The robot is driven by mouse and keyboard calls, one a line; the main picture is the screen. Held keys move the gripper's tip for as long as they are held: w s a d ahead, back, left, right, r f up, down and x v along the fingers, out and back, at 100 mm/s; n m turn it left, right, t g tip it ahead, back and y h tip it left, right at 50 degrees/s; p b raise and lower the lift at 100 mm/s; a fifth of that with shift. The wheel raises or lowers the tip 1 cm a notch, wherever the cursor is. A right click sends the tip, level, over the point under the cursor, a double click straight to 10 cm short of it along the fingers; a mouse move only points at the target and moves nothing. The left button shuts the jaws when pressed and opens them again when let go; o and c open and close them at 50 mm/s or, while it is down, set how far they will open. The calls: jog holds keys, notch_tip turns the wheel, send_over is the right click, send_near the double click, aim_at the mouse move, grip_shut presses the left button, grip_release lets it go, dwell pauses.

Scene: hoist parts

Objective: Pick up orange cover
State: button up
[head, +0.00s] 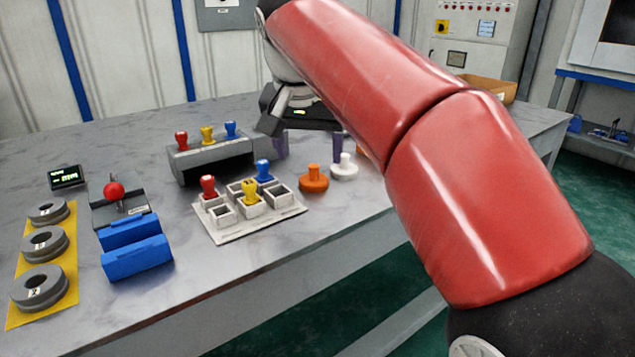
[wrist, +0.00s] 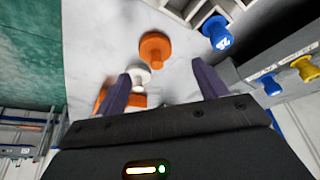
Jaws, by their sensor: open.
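An orange knob-topped piece (head: 314,178), which looks like the orange cover, stands on the grey table to the right of the white socket tray. In the wrist view the orange piece (wrist: 155,47) lies beyond my fingertips, not between them. My gripper (head: 308,147) is open, its purple fingers pointing down behind the orange piece in the head view. In the wrist view my gripper (wrist: 162,72) has nothing held between its fingers. A white knob-topped piece (head: 344,168) stands just right of the orange one. Another orange object (wrist: 103,99) is partly hidden by a finger.
The white socket tray (head: 222,234) holds red, yellow and blue knobs. A grey block (head: 212,165) with three knobs stands behind it. Blue blocks (head: 137,257), a red-ball lever (head: 114,191) and grey rings on a yellow plate (head: 68,240) are left. The table front is clear.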

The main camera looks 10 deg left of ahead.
aim_at(314, 165)
jog(key=x, duration=0.2)
jog(key=b+x, duration=0.1)
jog(key=x, duration=0.1)
jog(key=shift+w+d+f, duration=0.2)
jog(key=shift+w+f, duration=0.1)
jog(key=c, duration=1)
jog(key=shift+r, duration=0.15)
